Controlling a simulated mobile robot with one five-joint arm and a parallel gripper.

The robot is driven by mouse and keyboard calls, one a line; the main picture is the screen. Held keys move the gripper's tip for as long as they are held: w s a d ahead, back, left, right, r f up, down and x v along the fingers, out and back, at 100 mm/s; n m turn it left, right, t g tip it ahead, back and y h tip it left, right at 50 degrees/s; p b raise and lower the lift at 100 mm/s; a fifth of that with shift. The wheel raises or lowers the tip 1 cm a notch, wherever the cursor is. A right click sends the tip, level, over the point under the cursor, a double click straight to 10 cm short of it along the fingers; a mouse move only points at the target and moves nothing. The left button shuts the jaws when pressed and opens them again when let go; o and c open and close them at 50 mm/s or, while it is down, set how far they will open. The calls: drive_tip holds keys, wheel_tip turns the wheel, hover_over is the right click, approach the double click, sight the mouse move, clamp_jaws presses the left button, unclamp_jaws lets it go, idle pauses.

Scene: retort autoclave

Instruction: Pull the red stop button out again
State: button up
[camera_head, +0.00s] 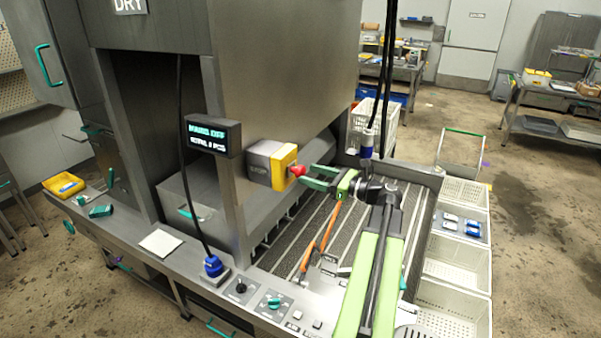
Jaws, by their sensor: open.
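The red stop button (297,170) sticks out to the right from a yellow-faced grey box (272,165) on the machine's side. My gripper (312,177) is green, with its fingers pointing left at the button. The fingers are open and their tips are close beside the red knob. I cannot tell whether they touch it or reach around it. My green and black arm comes up from the bottom right.
A small display (213,135) stands left of the button box. A control panel (265,302) with knobs runs along the front. White baskets (455,262) line the right side. Dark cables hang near my gripper's wrist.

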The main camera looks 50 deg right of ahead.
sight(304, 173)
drive_tip(key=x, duration=0.4)
drive_tip(key=shift+w, duration=0.25)
clamp_jaws()
